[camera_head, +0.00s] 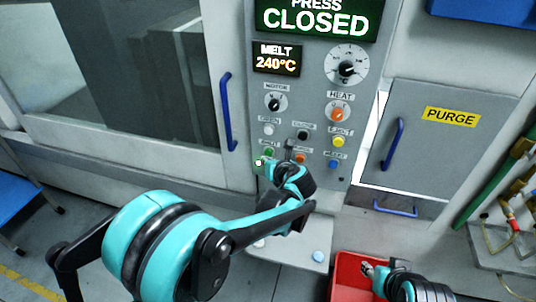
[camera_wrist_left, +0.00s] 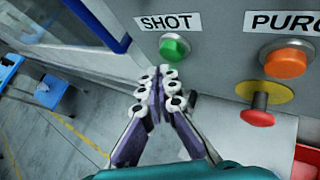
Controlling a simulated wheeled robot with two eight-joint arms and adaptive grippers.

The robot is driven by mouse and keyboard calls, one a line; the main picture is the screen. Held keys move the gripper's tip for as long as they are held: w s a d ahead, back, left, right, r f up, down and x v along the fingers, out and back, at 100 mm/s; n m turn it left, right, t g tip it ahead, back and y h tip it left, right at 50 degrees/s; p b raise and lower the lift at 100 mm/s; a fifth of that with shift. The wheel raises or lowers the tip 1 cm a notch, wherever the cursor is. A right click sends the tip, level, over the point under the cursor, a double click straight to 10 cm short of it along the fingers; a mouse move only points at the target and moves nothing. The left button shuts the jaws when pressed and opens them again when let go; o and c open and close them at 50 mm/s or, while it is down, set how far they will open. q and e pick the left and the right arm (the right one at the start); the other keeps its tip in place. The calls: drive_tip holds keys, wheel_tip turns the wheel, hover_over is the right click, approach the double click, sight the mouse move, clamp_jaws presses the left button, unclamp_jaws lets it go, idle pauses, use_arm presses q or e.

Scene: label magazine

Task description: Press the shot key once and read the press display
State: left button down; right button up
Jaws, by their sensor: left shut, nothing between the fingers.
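The green shot key (camera_head: 268,152) is on the grey control panel under a small label. In the left wrist view the shot key (camera_wrist_left: 174,47) sits below a clear SHOT label. My left gripper (camera_head: 261,162) is at the panel, just below and left of the key. In the left wrist view its fingertips (camera_wrist_left: 166,78) are together, empty, and appear just below the key; whether they touch the panel I cannot tell. The press display (camera_head: 316,20) reads PRESS CLOSED in white on green. My right gripper (camera_head: 374,269) is over a red bin, its fingers too small to judge.
An orange key (camera_wrist_left: 286,62) and a red mushroom button (camera_wrist_left: 257,117) on a yellow disc are right of the shot key. The melt display (camera_head: 277,60) reads 240°C. A blue door handle (camera_head: 228,112) is to the left. The red bin (camera_head: 345,275) stands below.

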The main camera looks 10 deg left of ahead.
use_arm(q)
drive_tip(key=shift+w, duration=0.4)
drive_tip(key=shift+w, duration=0.4)
idle(0.5)
idle(0.4)
drive_tip(key=shift+s, duration=0.9)
drive_tip(key=shift+s+a, duration=0.1)
drive_tip(key=shift+s, duration=2.4)
